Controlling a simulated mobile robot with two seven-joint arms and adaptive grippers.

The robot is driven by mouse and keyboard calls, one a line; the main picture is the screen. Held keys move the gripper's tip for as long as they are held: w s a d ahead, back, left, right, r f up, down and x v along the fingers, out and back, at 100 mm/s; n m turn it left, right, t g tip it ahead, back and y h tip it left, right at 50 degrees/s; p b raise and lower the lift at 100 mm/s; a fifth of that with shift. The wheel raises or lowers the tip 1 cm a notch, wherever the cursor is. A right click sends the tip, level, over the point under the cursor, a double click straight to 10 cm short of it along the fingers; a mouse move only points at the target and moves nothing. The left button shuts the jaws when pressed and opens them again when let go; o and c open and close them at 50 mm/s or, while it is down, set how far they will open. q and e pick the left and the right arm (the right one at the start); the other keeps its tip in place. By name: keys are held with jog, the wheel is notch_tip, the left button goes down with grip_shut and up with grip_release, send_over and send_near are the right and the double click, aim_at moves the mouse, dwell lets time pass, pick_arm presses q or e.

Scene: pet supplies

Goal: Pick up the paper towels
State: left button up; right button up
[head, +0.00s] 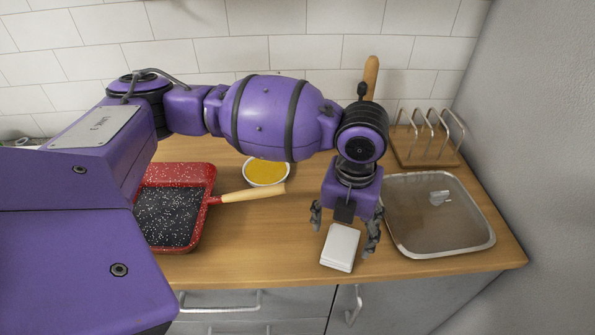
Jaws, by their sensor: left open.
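The paper towels look like a small white flat-topped block (340,247) near the front edge of the wooden counter, right of centre. My left gripper (344,228) points down just behind and over the block. Its two dark fingers are spread open, one to the left of the block's back end and one to its right. I cannot tell whether a finger touches it. Nothing is held. My right gripper is not in view.
A red pan (207,190) with a speckled inside and a wooden handle is at left. A bowl of yellow food (266,171) stands behind its handle. A glass-like tray (440,247) is close on the right, with a wire rack (428,140) behind. A tiled wall (310,50) closes the back.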

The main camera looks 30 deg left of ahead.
aim_at(342, 242)
pick_arm(q)
notch_tip(342, 242, down, 4)
jog(key=shift+d+f, duration=0.15)
jog(key=shift+f, duration=0.1)
jog(key=c, duration=1)
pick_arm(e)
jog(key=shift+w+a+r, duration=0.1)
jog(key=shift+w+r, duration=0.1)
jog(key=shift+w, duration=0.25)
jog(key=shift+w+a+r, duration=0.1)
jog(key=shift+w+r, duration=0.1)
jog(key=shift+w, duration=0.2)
pick_arm(q)
jog(key=shift+w, duration=0.1)
jog(key=shift+c, duration=0.2)
